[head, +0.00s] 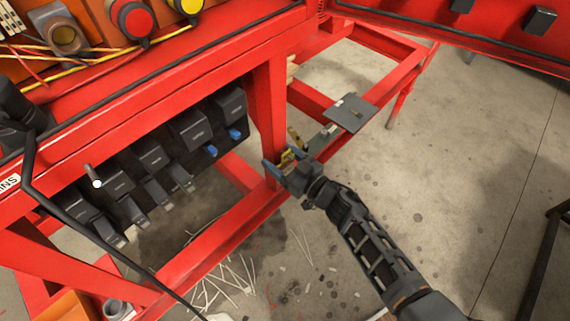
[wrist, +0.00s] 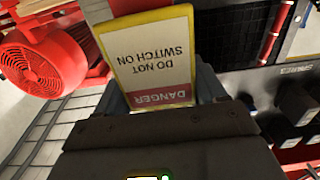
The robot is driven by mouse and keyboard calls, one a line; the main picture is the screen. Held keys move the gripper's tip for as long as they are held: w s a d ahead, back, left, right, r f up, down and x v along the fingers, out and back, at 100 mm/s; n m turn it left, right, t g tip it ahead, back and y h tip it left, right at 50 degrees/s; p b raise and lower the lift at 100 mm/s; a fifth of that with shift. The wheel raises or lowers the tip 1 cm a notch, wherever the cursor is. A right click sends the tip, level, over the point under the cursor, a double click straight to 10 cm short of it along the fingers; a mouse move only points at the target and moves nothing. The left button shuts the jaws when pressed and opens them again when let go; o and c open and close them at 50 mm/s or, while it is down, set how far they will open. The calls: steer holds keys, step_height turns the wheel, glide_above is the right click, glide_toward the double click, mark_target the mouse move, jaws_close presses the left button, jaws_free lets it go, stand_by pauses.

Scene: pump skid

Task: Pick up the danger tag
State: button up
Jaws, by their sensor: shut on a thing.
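The danger tag (wrist: 150,55) is a white card with a yellow border and a red band. It reads "DANGER DO NOT SWITCH ON", upside down in the wrist view. My gripper (head: 284,163) is shut on it, and the tag stands out beyond the fingers. In the head view only a small yellow part of the tag (head: 288,156) shows at the fingers. My gripper is beside the red frame post, right of the row of dark switch boxes.
The red skid frame (head: 268,120) stands close to my gripper. Dark switch boxes (head: 150,155) hang under its upper beam. A grey plate (head: 352,112) lies on the lower frame beyond my gripper. White cable scraps (head: 215,290) litter the floor. Open floor (head: 480,150) lies at right.

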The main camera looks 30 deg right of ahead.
steer(key=shift+r, duration=0.15)
steer(key=shift+r, duration=0.25)
steer(key=v, duration=1.8)
steer(key=shift+r+b, duration=0.35)
steer(key=shift+r, duration=0.1)
